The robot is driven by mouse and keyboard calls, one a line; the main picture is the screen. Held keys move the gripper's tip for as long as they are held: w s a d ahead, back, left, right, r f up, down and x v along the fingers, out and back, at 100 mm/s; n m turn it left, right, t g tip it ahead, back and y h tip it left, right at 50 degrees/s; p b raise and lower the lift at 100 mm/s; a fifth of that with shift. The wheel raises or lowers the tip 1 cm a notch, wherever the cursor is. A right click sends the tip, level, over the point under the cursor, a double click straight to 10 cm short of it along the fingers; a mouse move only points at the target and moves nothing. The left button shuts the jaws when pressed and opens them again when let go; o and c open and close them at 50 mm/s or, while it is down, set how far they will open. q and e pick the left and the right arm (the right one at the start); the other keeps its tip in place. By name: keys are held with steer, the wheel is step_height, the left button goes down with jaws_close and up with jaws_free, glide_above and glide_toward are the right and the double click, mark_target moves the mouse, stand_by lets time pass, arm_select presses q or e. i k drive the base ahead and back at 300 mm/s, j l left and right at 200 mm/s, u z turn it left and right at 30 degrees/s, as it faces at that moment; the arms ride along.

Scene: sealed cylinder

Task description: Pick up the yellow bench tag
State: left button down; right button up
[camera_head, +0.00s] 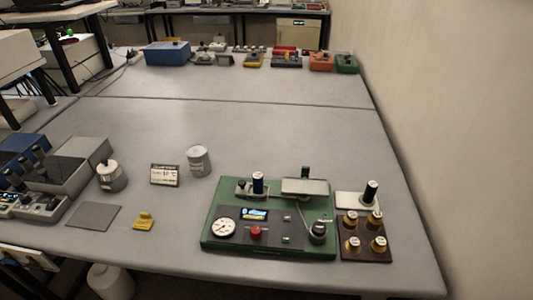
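The yellow bench tag (143,221) lies on the near left part of the grey table (250,130). It is small, with a raised part on top. It sits just right of a flat grey square pad (94,216), and nothing touches it from above. Neither of my grippers shows in the head view.
A green device (270,240) with a dial and red button stands to the right, beside a brown block with several knobs (362,247). A small sign (164,175), a white can (198,160) and a jar (111,176) stand behind the tag. A wall (450,130) bounds the right.

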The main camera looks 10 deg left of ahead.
mark_target(144, 222)
steer(key=u, duration=1.25)
steer(key=k+j, duration=0.1)
steer(key=j, duration=0.25)
steer(key=j+z, duration=0.1)
steer(key=j, duration=0.25)
steer(key=k+j, duration=0.15)
steer(key=j, duration=0.2)
